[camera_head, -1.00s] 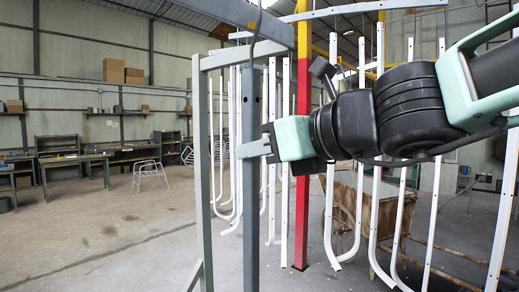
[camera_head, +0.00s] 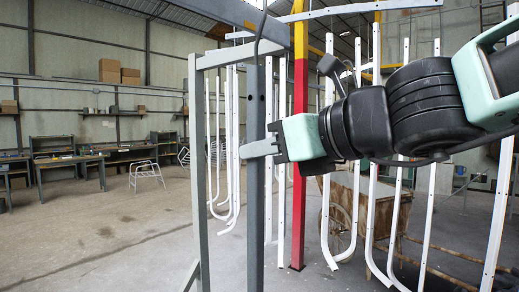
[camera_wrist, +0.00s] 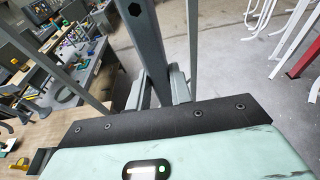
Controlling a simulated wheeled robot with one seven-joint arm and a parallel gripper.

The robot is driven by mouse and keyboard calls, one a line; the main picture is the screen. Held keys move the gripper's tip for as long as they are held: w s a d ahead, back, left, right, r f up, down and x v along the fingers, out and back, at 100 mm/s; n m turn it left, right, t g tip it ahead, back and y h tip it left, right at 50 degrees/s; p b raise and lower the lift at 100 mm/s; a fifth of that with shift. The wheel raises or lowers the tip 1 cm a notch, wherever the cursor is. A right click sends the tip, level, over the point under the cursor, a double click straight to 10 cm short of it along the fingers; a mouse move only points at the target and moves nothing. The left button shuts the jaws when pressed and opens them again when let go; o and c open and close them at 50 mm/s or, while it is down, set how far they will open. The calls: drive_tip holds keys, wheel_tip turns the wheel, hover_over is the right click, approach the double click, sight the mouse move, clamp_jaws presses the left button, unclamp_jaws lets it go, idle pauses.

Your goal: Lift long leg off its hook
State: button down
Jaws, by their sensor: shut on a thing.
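The long leg (camera_head: 256,220) is a straight grey bar with small dark holes near its top. It stands close to upright left of centre in the head view, and its lower end is out of the picture. A dark thin hook (camera_head: 262,22) comes down from the overhead beam to its top; I cannot tell whether they still touch. My gripper (camera_head: 258,148), with a pale green body, is shut on the leg about midway down the visible length. The wrist view also shows the leg (camera_wrist: 148,45) held between my grey fingers (camera_wrist: 160,92).
A grey frame (camera_head: 198,170) stands just left of the leg. A red and yellow post (camera_head: 299,170) is to the right. Several white bent tubes (camera_head: 374,190) hang behind. A cart (camera_head: 350,205) stands behind them. The floor at left is mostly open.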

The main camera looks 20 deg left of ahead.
drive_tip(key=shift+s+d, duration=0.25)
drive_tip(key=shift+d, duration=0.4)
drive_tip(key=shift+r, duration=0.1)
drive_tip(key=shift+p+v, duration=0.3)
drive_tip(key=shift+v, duration=2.2)
